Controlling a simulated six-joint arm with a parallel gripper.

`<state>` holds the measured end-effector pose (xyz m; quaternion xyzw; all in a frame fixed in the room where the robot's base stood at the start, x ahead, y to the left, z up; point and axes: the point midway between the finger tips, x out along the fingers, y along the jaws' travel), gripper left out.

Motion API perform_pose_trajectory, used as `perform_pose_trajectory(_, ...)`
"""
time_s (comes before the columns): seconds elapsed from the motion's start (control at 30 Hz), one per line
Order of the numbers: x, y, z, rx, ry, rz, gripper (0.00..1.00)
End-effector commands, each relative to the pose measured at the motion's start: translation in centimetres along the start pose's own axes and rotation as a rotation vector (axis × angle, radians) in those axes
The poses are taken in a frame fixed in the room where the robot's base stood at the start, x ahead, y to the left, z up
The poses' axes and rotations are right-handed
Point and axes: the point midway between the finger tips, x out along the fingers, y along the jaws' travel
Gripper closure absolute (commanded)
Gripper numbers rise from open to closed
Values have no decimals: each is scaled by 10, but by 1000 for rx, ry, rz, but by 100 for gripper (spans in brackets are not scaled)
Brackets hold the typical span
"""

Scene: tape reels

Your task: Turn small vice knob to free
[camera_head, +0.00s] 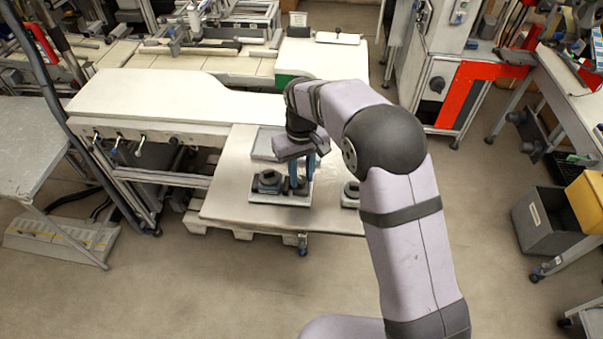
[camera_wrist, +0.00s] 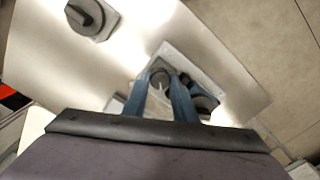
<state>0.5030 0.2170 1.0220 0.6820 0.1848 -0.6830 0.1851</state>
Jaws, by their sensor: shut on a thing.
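The small vice sits on a light base plate (camera_head: 278,198) on the low table. A larger dark round part (camera_head: 268,182) stands on the left of the plate in the head view. My gripper (camera_head: 299,187) reaches down to the plate's right side with its blue fingers. In the wrist view the two fingers (camera_wrist: 166,82) close in on a small dark round knob (camera_wrist: 158,75), and my gripper is shut on it. The fingers hide part of the knob, so its turn angle is unclear. The larger dark part (camera_wrist: 206,103) is partly hidden behind the right finger.
A long white bench (camera_head: 150,95) lies behind. The table's front left is clear.

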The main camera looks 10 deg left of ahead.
Motion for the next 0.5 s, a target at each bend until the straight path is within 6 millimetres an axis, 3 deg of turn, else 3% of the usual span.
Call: perform_pose_trajectory(0.5, -2, 0, -2, -476, 6, 2, 98)
